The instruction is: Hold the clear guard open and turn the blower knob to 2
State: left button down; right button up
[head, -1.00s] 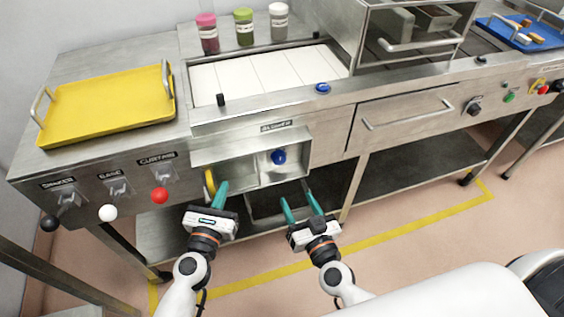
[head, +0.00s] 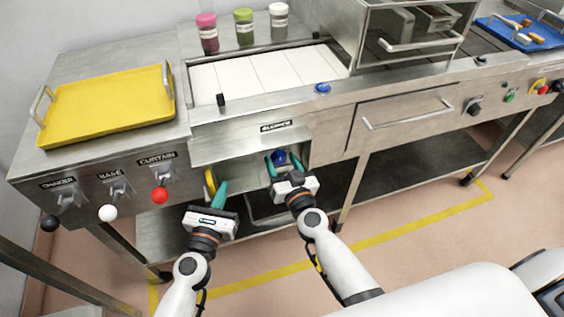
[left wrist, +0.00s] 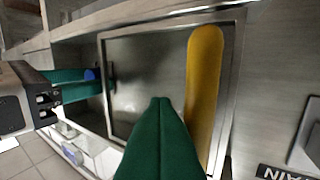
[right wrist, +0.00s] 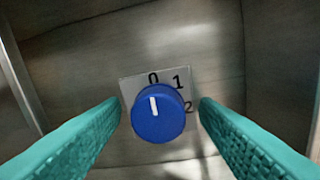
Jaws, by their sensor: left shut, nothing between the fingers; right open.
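The blue blower knob (head: 279,158) sits in the recess under the blower label. In the right wrist view its white pointer on the knob (right wrist: 158,118) points at about 0; marks 1 and 2 lie to its right. My right gripper (head: 285,162) is open, one finger on each side of the knob, with gaps visible. The clear guard is hard to make out; its yellow handle (head: 210,181) is at the recess's left, away from the knob. My left gripper (head: 220,188) is shut and empty, beside the handle (left wrist: 204,85); contact is unclear.
The yellow tray (head: 108,104) lies on the counter at the left. Below it are levers with black, white and red (head: 159,196) balls, close to my left gripper. A closed drawer (head: 405,120) is right of the recess. Open floor lies in front.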

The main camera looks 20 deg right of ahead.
jog(key=shift+c, duration=0.3)
jog(key=c, duration=0.9)
jog(key=shift+c, duration=0.2)
jog(key=shift+m, duration=0.5)
jog(key=m, duration=0.3)
jog(key=shift+f+m, duration=0.1)
jog(key=shift+m, duration=0.3)
jog(key=m, duration=0.5)
jog(key=shift+m, duration=0.3)
jog(key=m, duration=0.4)
jog(key=shift+m+t+h, duration=0.3)
jog(key=shift+m, duration=0.1)
jog(key=m, duration=0.5)
jog(key=shift+a, duration=0.1)
jog(key=shift+m+h, duration=0.3)
jog(key=shift+h, duration=0.1)
